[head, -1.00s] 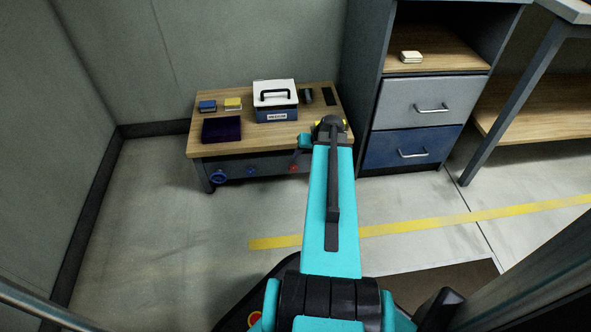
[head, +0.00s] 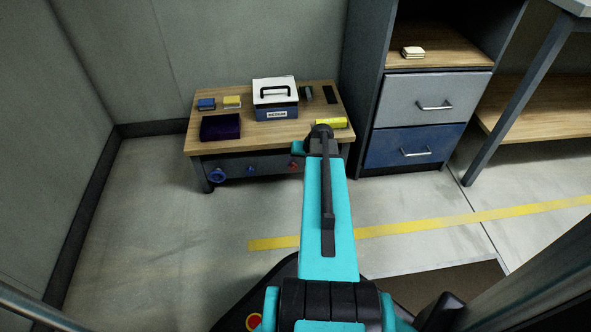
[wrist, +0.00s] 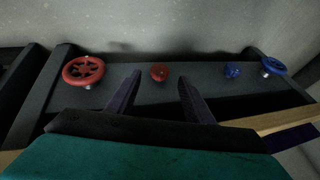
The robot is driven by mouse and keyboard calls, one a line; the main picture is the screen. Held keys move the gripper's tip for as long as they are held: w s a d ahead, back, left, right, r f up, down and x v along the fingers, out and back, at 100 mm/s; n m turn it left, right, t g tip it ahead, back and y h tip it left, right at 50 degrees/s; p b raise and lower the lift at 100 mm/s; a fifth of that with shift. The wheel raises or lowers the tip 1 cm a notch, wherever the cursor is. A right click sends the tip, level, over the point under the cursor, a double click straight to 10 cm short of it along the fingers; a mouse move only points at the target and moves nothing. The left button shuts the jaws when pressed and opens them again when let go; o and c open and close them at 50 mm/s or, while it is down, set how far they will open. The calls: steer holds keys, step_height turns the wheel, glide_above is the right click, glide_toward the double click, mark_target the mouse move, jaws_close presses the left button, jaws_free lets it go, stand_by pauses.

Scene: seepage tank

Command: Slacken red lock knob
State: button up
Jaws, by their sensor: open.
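The small red lock knob (wrist: 159,72) sits on the dark front panel of the low bench, and in the wrist view it shows between my fingertips. It also shows in the head view (head: 294,166), just left of my arm. My gripper (wrist: 160,86) is open and empty, its two dark fingers pointing at the panel on either side of the knob's line. I cannot tell how far the tips are from the panel. In the head view my arm hides the gripper's fingers.
A large red handwheel (wrist: 84,72) is left of the knob in the wrist view. A blue knob (wrist: 232,70) and a blue handwheel (wrist: 273,67) are to the right. A case (head: 276,100) and a yellow block (head: 331,123) sit on the bench top (head: 262,133). Drawers (head: 414,147) stand right.

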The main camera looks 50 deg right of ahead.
mark_target(294, 168)
steer(key=shift+b+x, duration=0.95)
steer(key=shift+x, duration=1.75)
steer(key=shift+c, duration=0.5)
steer(key=c, duration=1)
